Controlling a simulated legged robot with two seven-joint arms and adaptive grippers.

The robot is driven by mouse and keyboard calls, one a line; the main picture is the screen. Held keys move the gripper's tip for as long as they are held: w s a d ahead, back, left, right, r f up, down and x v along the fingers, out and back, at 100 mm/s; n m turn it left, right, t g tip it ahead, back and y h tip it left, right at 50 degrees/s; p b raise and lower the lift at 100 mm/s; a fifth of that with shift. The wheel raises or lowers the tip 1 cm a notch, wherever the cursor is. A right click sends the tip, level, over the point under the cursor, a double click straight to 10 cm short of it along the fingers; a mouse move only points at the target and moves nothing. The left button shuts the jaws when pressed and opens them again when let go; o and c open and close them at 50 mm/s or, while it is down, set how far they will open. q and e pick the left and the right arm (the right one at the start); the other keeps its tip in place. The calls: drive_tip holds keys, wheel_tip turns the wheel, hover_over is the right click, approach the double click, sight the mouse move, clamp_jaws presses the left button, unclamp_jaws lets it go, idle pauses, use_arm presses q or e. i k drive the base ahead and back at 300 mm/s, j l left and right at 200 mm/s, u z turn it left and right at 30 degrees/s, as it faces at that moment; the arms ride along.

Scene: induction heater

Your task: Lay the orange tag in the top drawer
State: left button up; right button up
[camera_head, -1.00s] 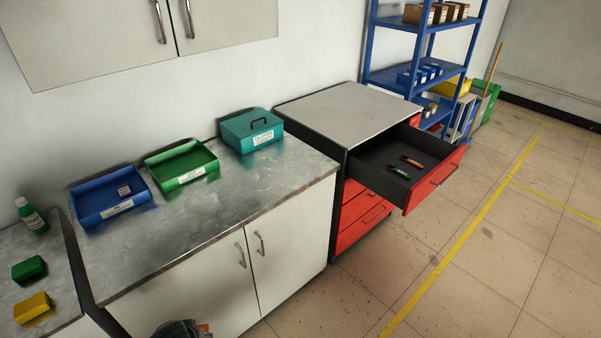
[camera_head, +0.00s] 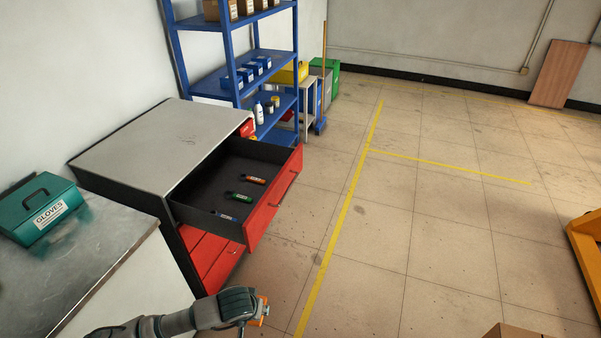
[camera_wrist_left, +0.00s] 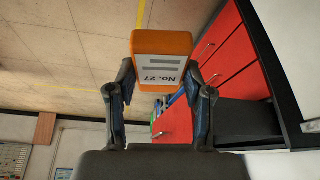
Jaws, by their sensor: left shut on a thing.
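The top drawer (camera_head: 272,210) is pulled out, with a dark inside and a red front. Several small marker-like items, orange (camera_head: 253,179), green (camera_head: 240,197) and blue (camera_head: 224,216), lie in it. The gripper is outside the drawer, nearer to me. My right gripper is not in view.
The red cabinet's grey top (camera_head: 160,140) is bare. A blue shelf (camera_head: 228,75) stands behind. Open floor lies to the right, with a yellow object (camera_head: 588,245) at the edge.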

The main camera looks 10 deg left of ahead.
sight(268, 170)
drive_tip(key=i+l+z, duration=0.1)
drive_tip(key=i, duration=0.45)
drive_tip(key=i+l, duration=0.25)
drive_tip(key=i, duration=0.3)
drive_tip(key=i+l+z, duration=0.15)
drive_tip(key=i, duration=0.4)
